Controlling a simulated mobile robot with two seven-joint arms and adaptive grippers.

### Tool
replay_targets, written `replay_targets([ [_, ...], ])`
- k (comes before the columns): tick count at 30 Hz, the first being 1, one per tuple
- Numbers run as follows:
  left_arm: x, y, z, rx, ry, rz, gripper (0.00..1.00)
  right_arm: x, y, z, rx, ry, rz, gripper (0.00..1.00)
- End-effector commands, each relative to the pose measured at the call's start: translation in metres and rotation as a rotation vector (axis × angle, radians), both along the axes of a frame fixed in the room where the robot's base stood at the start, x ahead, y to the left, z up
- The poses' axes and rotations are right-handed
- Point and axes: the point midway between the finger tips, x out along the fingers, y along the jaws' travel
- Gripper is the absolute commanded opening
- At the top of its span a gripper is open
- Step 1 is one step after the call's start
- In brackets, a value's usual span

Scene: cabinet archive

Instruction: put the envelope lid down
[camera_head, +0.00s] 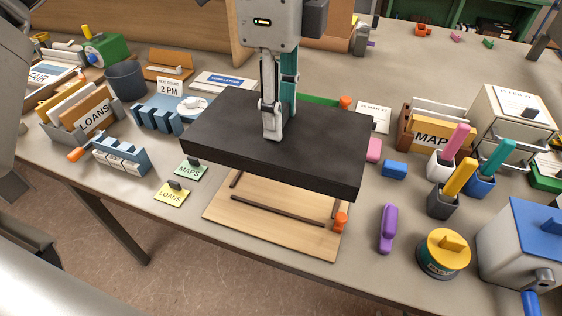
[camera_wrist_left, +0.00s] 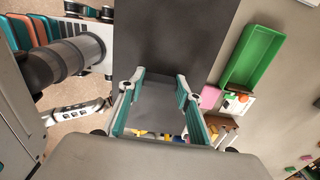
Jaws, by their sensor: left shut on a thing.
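The envelope lid, a large black slab (camera_head: 320,155), hangs roughly level above a wooden base board (camera_head: 262,226). In the left wrist view the gripper fingers (camera_wrist_left: 162,108) stand in front of the dark grey slab (camera_wrist_left: 178,40). The lid hides the back of the board.
A purple stapler-like object (camera_head: 387,229) and a round tin (camera_head: 443,254) stand right of the board. Pen cups (camera_head: 443,201) stand farther right. MAPS (camera_head: 190,170) and LOANS (camera_head: 171,195) cards lie to the left. A green tray (camera_head: 318,100) lies behind the lid.

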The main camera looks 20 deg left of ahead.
Motion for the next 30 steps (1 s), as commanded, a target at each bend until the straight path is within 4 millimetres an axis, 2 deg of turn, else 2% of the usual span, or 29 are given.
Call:
replay_targets([
  [1, -0.001, 0.001, -0.014, 0.002, 0.005, -0.001, 0.12, 0.001, 0.000, 0.000, -0.001, -0.003, -0.001, 0.40],
  [3, -0.001, 0.000, -0.030, 0.001, 0.004, -0.002, 0.12, 0.003, -0.001, 0.001, -0.001, -0.008, -0.001, 0.40],
  [7, -0.001, 0.000, -0.052, 0.001, 0.002, -0.001, 0.12, 0.005, -0.002, 0.003, -0.003, -0.014, -0.002, 0.40],
  [15, 0.000, 0.000, -0.070, 0.001, 0.000, 0.000, 0.12, 0.006, -0.002, 0.002, -0.005, -0.014, -0.001, 0.40],
  [23, 0.000, 0.000, -0.105, 0.001, 0.002, -0.001, 0.12, 0.004, -0.002, -0.003, -0.007, -0.009, 0.000, 0.40],
  [30, 0.000, 0.000, -0.106, 0.000, -0.002, -0.001, 0.12, 0.003, -0.002, -0.003, -0.008, -0.007, 0.000, 0.40],
])
